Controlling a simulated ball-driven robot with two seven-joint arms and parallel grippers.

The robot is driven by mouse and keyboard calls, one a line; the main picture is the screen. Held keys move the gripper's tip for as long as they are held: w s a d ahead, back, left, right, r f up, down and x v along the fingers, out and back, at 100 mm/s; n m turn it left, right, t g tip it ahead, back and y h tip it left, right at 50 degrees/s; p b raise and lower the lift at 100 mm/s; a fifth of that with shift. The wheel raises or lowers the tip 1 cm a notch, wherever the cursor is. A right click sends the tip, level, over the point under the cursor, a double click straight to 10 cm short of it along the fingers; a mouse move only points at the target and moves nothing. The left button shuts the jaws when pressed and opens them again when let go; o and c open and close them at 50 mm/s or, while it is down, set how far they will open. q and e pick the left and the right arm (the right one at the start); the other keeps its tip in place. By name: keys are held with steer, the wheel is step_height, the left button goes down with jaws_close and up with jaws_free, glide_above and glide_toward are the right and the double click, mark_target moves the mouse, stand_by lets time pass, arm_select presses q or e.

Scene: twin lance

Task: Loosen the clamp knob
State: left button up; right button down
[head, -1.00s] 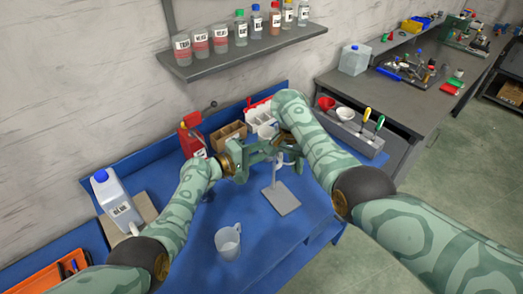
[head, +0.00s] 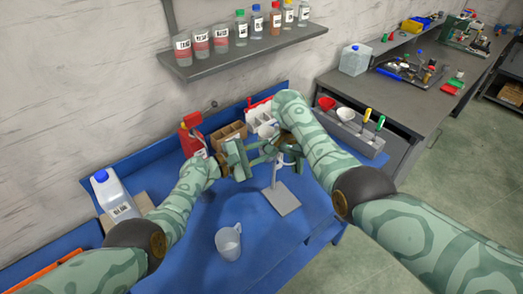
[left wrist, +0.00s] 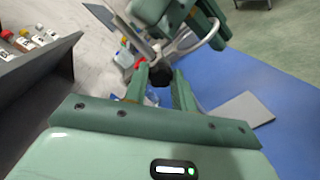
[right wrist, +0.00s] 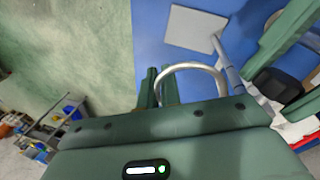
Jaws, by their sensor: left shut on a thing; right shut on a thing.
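The lab stand has a grey base plate (head: 283,201) and an upright rod on the blue mat; the plate also shows in the left wrist view (left wrist: 240,108). The black clamp knob (left wrist: 159,77) sits between the fingers of my left gripper (left wrist: 160,88), which is shut on it. The silver ring (right wrist: 192,66) curves out from the rod. My right gripper (right wrist: 158,86) is shut on the ring's side. In the head view my grippers hide most of the clamp and knob.
A clear mug (head: 228,242) stands on the blue mat in front. A jug with a blue cap (head: 112,192) is at the left. A red can (head: 190,136) and a cardboard box (head: 229,132) stand behind. A shelf of bottles (head: 245,50) hangs above.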

arm_select(q)
steer(key=shift+s+f, duration=0.1)
steer(key=shift+s, duration=0.05)
steer(key=o, duration=0.7)
steer(key=v, duration=1.1)
steer(key=shift+a, duration=0.4)
